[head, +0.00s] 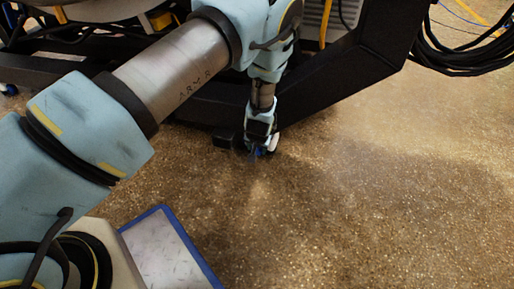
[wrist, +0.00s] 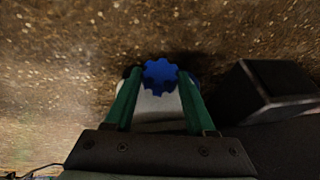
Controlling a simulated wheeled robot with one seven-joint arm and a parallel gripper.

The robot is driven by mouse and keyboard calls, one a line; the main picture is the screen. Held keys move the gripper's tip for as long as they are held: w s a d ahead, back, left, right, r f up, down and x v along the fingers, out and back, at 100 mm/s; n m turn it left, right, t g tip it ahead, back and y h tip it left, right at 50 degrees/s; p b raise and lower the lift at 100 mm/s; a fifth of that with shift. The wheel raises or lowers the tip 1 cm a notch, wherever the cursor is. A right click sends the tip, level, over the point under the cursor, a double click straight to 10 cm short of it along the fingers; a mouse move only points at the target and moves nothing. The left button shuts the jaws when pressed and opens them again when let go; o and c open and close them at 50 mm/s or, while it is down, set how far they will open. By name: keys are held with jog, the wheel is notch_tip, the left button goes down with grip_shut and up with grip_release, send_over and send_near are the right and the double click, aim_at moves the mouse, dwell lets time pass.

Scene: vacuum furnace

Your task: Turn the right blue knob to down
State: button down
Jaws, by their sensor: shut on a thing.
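A blue, lobed knob (wrist: 160,73) sits between the two green fingers of my gripper (wrist: 158,88) in the wrist view. The fingers lie on either side of it and are shut on it. A pale, light-grey part shows behind the knob, between the fingers. In the head view my gripper (head: 259,153) points down, low over the speckled floor, by the frame's lower edge. Only a small bit of blue shows there, and the arm hides most of the knob. I cannot tell the knob's turn angle.
A black frame (head: 345,70) runs diagonally behind my gripper. A dark block (wrist: 265,90) stands close to the right of the fingers in the wrist view. Black cables (head: 460,55) hang at the upper right. The speckled floor (head: 380,200) is clear in front and to the right.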

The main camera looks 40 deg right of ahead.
jog(key=shift+s+t+y+p, duration=0.1)
jog(key=shift+t+y+p, duration=0.2)
jog(key=shift+t+p, duration=0.3)
jog(key=shift+c, duration=1.2)
grip_release()
jog(key=p+v, duration=0.4)
jog(key=v, duration=0.6)
jog(key=shift+s+r+p, duration=0.2)
jog(key=shift+r+p, duration=0.15)
jog(key=shift+p, duration=0.05)
